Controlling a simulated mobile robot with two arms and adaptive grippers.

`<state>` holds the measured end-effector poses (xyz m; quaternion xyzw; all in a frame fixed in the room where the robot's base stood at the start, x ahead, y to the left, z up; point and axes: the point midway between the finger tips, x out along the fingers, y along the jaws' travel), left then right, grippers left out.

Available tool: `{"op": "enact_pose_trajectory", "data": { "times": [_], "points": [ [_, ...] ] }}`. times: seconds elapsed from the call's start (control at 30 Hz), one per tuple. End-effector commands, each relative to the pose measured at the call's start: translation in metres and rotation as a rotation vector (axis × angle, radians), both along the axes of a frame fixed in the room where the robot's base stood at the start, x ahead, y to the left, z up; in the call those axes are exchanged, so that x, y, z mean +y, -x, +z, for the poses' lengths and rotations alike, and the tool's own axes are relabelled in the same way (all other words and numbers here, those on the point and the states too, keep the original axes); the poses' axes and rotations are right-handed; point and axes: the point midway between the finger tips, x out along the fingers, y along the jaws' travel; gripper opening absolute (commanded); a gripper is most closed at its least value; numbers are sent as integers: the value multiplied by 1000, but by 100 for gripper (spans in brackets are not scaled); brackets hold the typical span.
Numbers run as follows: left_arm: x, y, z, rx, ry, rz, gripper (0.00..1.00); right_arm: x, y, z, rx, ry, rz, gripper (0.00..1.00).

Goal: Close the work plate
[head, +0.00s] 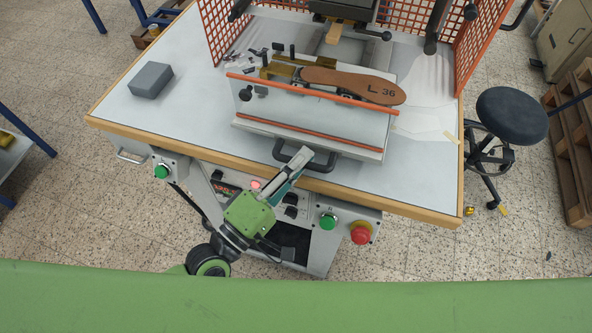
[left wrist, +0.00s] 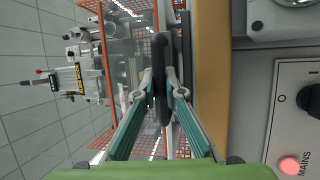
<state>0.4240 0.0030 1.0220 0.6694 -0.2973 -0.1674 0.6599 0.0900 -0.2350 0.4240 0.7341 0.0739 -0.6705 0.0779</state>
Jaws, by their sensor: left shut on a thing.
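The work plate (head: 318,120) is a pale grey slab with orange strips on the machine's table. A brown insole (head: 350,80) marked "L 36" lies on top of it. A dark bar handle (head: 338,157) sticks out at the plate's front, near the table's wooden edge. My left gripper (head: 303,163) reaches up from below and is shut on the handle. In the left wrist view the two teal fingers of my left gripper (left wrist: 160,84) pinch the dark handle (left wrist: 160,58) from both sides. My right gripper is not in view.
An orange mesh guard (head: 485,40) stands around the back. A grey block (head: 151,79) lies on the table's left. Below the front edge are a green button (head: 328,221) and a red button (head: 361,232). A black stool (head: 511,112) stands at the right.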

Motion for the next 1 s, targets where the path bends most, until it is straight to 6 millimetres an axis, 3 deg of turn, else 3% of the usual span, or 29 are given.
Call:
{"op": "enact_pose_trajectory", "data": {
  "times": [0.2,0.23,0.3,0.77,1.0],
  "points": [
    [0,1,-2,4,-2,0,0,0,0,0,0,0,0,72],
    [0,1,-2,4,-2,-1,18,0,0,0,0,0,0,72],
    [0,1,-2,3,-1,-1,28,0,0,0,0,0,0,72],
    [0,2,-2,3,-1,-1,28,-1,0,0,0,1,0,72],
    [7,25,-4,7,-2,-2,28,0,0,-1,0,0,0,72]
  ]
}}
